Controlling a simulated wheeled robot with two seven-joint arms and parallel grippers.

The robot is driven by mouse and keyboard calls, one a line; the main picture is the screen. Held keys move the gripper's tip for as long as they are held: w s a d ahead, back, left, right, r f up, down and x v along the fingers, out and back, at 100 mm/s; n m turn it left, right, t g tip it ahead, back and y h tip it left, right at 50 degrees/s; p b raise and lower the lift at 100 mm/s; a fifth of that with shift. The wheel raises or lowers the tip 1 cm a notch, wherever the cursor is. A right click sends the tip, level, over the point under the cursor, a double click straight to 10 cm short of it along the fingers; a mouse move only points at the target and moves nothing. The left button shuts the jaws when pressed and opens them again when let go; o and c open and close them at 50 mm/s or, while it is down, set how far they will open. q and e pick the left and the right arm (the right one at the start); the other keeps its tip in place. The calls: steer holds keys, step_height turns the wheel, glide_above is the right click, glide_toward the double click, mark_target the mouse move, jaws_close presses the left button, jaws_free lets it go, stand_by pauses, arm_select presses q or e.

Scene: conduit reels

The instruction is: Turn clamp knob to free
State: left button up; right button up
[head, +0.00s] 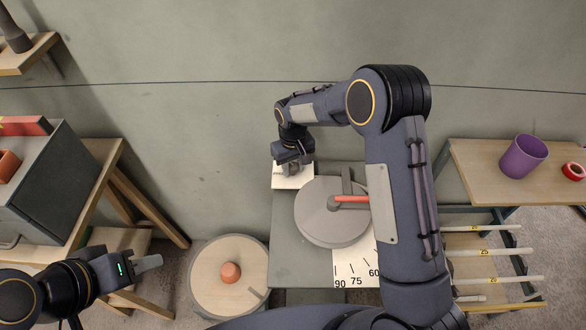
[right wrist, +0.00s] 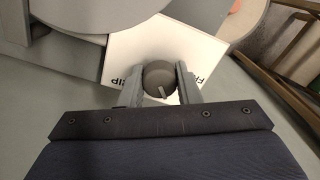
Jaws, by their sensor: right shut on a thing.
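The clamp knob (right wrist: 159,79) is a round dark grey knob with a light pointer line, on a white label plate (right wrist: 190,45) whose lettering is partly hidden. My right gripper (right wrist: 160,85) is shut on the knob, one finger on each side. In the head view my right gripper (head: 293,168) is over the white plate (head: 290,180) at the bench's back left corner and hides the knob. The pointer line points toward the gripper's palm in the right wrist view. My left gripper (head: 148,263) is at the lower left, away from the bench; its finger gap cannot be made out.
A grey disc (head: 325,225) with a red-tipped lever (head: 349,199) is beside the plate, above an angle scale (head: 353,272). A wooden reel (head: 225,285) with an orange knob stands left. A right shelf holds a purple cup (head: 521,157) and red tape (head: 573,171); white conduits (head: 490,253) are below.

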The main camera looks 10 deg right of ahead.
mark_target(292, 165)
steer(key=n+b, duration=0.1)
steer(key=n, duration=0.3)
steer(key=shift+n, duration=0.3)
steer(key=shift+n+b, duration=0.3)
steer(key=shift+n, duration=2.2)
steer(key=shift+r, duration=0.1)
steer(key=o, duration=1)
step_height(292, 165, up, 8)
steer(key=shift+f, duration=0.15)
